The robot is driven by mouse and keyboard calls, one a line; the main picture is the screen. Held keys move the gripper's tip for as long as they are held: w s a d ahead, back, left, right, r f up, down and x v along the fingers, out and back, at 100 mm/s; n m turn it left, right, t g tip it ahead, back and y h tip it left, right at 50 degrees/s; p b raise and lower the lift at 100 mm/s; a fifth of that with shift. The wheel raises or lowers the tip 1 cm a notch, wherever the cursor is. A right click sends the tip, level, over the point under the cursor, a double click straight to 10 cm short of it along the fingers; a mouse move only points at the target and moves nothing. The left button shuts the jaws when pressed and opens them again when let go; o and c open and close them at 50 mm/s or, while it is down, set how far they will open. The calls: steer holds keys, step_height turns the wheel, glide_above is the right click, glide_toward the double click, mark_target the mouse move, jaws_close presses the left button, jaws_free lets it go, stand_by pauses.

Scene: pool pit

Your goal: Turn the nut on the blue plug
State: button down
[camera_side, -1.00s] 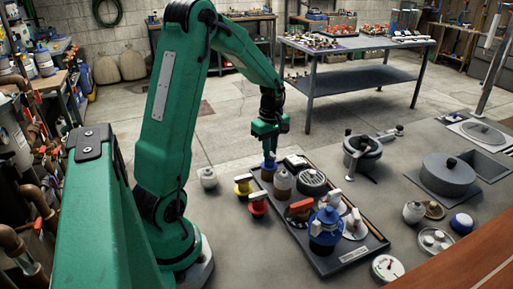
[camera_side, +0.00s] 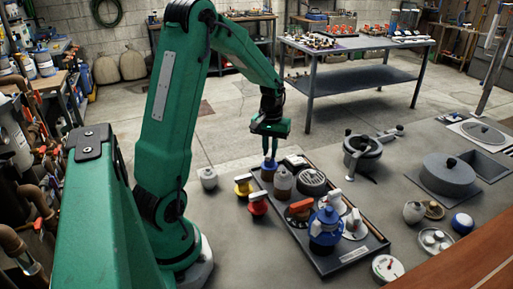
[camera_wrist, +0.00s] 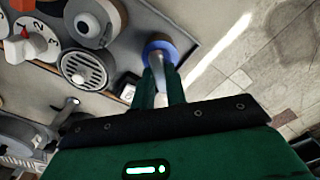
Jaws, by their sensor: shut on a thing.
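The blue plug (camera_wrist: 153,43) sits at the edge of the dark tray in the wrist view, with a pale grey nut (camera_wrist: 158,59) on it. My gripper (camera_wrist: 161,72) points down over it, with its two green fingers shut on the nut, one on each side. In the side view my gripper (camera_side: 270,157) is at the far left end of the tray, and only a little of the blue plug (camera_side: 267,164) shows under the fingertips.
Bare floor lies beyond.

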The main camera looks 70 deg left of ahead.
steer(key=m, duration=1.3)
steer(key=shift+m, duration=0.4)
steer(key=m, duration=1.2)
steer(key=shift+m, duration=0.3)
steer(key=c, duration=1.4)
jaws_free()
